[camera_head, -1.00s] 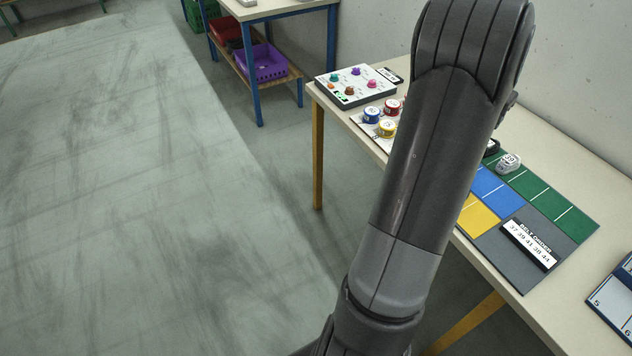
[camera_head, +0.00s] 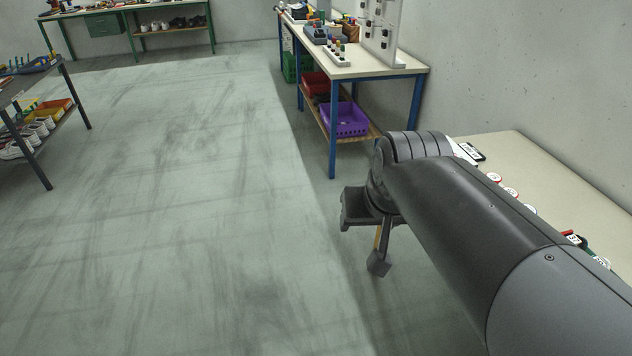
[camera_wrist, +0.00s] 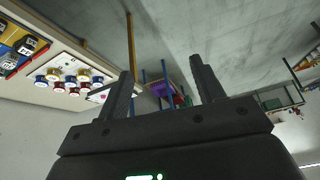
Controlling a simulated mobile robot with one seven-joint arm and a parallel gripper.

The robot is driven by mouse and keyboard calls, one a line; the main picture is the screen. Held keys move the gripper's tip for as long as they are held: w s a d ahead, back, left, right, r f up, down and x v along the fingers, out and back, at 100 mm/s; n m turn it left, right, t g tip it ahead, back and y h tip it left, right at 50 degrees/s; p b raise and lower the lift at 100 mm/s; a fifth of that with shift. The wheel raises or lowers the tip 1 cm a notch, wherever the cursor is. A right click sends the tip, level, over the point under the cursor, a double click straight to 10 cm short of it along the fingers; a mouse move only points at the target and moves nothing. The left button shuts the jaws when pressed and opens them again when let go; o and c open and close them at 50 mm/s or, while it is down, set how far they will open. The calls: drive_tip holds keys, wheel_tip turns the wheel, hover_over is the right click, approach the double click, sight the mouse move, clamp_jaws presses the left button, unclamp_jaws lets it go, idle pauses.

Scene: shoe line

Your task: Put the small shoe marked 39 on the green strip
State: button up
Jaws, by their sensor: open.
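In the head view my gripper (camera_head: 372,245) hangs at the end of my raised arm, beside the near table and over the floor. In the wrist view its two fingers (camera_wrist: 165,82) stand wide apart with nothing between them. At the right edge of the head view a small pale shoe with a white label (camera_head: 602,262) peeks out past my arm; its number is too small to read. A dark labelled shoe (camera_head: 574,239) is next to it. The wrist view shows labelled shoes (camera_wrist: 30,44) at the far left. My arm hides most of the coloured strips, including the green one.
The light table (camera_head: 545,165) runs along the wall at right. Round coloured pots (camera_wrist: 70,84) stand on it. A blue-legged bench (camera_head: 375,62) with a purple crate (camera_head: 345,120) is behind. The floor at left is open.

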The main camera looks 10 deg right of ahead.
drive_tip(key=s+a+f+n, duration=0.1)
drive_tip(key=s+a+n, duration=0.1)
drive_tip(key=s+a, duration=0.2)
drive_tip(key=shift+s+f, duration=0.25)
drive_tip(key=shift+f, duration=0.1)
